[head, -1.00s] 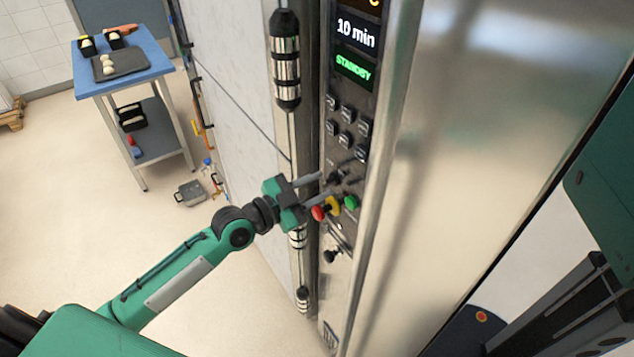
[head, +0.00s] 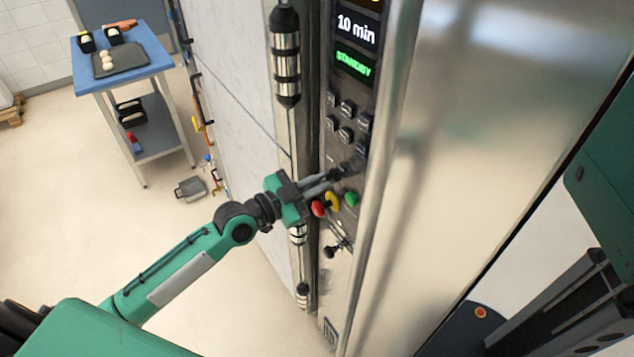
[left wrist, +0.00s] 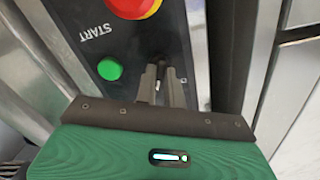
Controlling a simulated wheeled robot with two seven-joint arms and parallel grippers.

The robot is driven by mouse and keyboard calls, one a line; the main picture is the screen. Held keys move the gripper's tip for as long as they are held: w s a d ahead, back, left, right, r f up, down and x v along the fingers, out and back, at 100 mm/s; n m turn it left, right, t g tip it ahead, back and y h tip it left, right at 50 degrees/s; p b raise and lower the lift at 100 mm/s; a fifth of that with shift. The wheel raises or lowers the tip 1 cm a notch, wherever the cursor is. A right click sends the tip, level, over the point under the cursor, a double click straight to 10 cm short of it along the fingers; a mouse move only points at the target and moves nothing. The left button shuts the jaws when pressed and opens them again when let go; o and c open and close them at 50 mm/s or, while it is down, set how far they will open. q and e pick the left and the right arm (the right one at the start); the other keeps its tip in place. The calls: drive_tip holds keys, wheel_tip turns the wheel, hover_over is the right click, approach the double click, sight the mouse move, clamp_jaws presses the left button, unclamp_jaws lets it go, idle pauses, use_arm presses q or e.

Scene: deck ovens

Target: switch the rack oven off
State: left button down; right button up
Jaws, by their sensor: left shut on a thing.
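The rack oven's control panel (head: 350,135) stands upright in the middle of the head view. Its display (head: 355,64) reads STANDBY in green, under a line reading 10 min. A green button (left wrist: 110,69) beside the word START is left of the fingers. My right gripper is out of view.
A yellow-ringed button (head: 333,201) and several dark push buttons (head: 346,120) are close to my left gripper. A vertical door handle (head: 285,60) stands left of the panel. A blue table (head: 90,75) with a dark tray is far left.

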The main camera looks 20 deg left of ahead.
use_arm(q)
drive_tip(key=n+p, duration=0.1)
drive_tip(key=n, duration=0.4)
drive_tip(key=shift+r+n, duration=0.1)
drive_tip(key=shift+n, duration=0.3)
drive_tip(key=n, duration=0.4)
drive_tip(key=shift+p, duration=0.35)
drive_tip(key=shift+n, duration=0.5)
drive_tip(key=c, duration=1.5)
unclamp_jaws()
